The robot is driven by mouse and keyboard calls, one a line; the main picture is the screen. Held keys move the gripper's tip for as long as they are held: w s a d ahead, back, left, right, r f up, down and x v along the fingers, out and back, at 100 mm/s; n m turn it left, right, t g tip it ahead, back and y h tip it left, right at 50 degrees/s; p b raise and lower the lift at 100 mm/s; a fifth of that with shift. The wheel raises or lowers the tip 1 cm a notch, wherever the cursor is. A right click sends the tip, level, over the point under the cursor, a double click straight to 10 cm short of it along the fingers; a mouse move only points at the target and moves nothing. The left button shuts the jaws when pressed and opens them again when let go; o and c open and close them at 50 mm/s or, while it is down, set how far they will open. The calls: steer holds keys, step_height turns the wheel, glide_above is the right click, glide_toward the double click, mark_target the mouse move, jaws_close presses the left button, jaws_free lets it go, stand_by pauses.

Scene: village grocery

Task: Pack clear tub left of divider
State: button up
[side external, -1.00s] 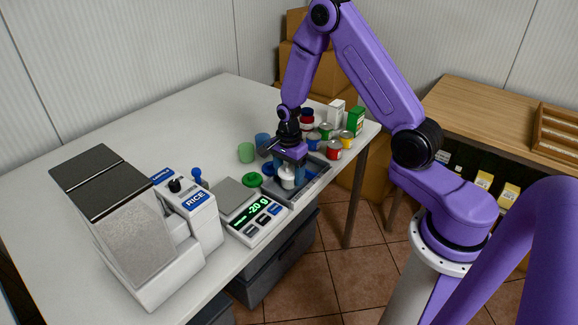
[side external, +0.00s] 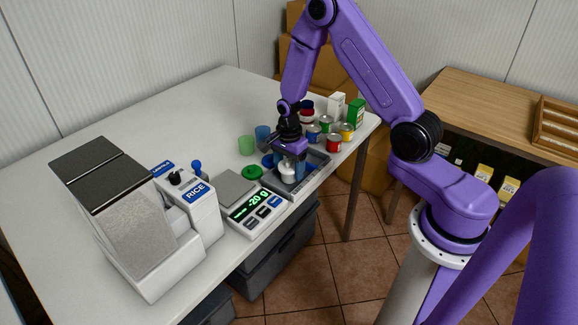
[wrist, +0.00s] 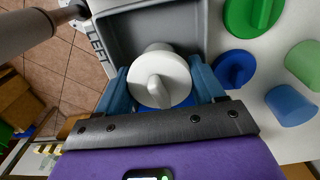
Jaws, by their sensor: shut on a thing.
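The tub with a white knobbed lid (wrist: 162,76) sits between the two blue fingers of my gripper (wrist: 160,88) in the wrist view. My gripper (side external: 291,170) is shut on it. The white lid (side external: 288,166) also shows in the side view, low over the near-left part of the grey tray (side external: 318,168). In the wrist view the tub overlaps a grey tray compartment (wrist: 125,38), whose rim carries the word LEFT. The lid hides the tub's body, and I cannot tell whether its base touches the tray floor. The divider is not clearly visible.
A green lid (side external: 252,172) and a blue lid (wrist: 234,68) lie beside the tray. A green cup (side external: 246,145) and a blue cup (side external: 262,133) stand behind. A scale (side external: 257,208) is at the left. Several cans (side external: 334,143) and boxes stand at the far right.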

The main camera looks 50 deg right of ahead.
steer(key=shift+f, duration=0.2)
stand_by(0.3)
steer(key=o, duration=1.1)
steer(key=shift+o, duration=0.3)
steer(key=shift+r, duration=4)
steer(key=shift+a, duration=0.1)
